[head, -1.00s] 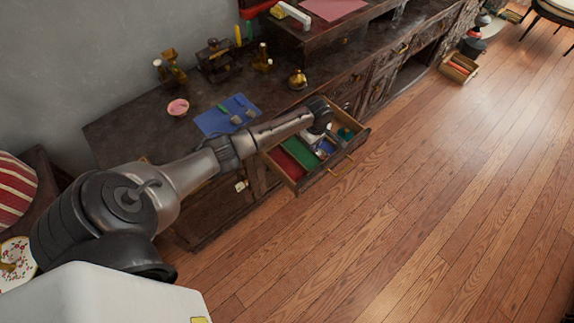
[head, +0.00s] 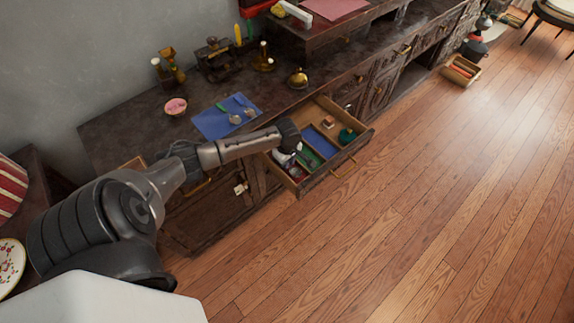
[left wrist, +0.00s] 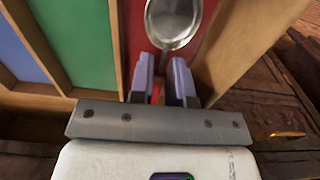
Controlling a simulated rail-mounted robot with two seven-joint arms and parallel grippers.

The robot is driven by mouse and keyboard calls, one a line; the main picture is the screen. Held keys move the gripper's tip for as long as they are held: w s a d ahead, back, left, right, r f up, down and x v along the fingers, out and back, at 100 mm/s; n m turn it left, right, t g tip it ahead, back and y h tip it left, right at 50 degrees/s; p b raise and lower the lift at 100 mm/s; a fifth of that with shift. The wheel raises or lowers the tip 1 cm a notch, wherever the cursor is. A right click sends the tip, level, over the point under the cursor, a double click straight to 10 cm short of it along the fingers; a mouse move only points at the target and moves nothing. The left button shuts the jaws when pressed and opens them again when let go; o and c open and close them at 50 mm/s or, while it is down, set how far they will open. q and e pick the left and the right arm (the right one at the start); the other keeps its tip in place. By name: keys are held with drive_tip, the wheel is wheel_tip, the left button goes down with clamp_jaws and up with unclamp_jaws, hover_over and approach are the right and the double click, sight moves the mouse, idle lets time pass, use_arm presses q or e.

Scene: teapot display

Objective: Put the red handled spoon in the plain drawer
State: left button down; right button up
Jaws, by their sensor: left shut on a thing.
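My left gripper (head: 286,158) is over the left, red-lined part of the open drawer (head: 318,181). In the left wrist view its fingers (left wrist: 165,82) are shut on the red handle of a spoon, mostly hidden between them. The silver bowl of the red handled spoon (left wrist: 172,20) points away from the gripper, above the red lining (left wrist: 150,35). I cannot tell whether the spoon touches the lining. My right gripper is not in view.
The open drawer also has green (left wrist: 85,40) and blue (head: 320,144) linings, and a teal item (head: 347,135). On the counter, a blue mat (head: 205,125) holds spoons beside a pink bowl (head: 176,106). A brass bell (head: 298,78) stands near the counter edge. The floor in front is clear.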

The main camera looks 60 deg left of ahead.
use_arm(q)
drive_tip(key=shift+f, duration=0.85)
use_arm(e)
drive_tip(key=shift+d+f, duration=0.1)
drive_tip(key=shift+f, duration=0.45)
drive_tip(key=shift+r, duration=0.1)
use_arm(q)
drive_tip(key=c, duration=1.1)
unclamp_jaws()
drive_tip(key=shift+f, duration=0.1)
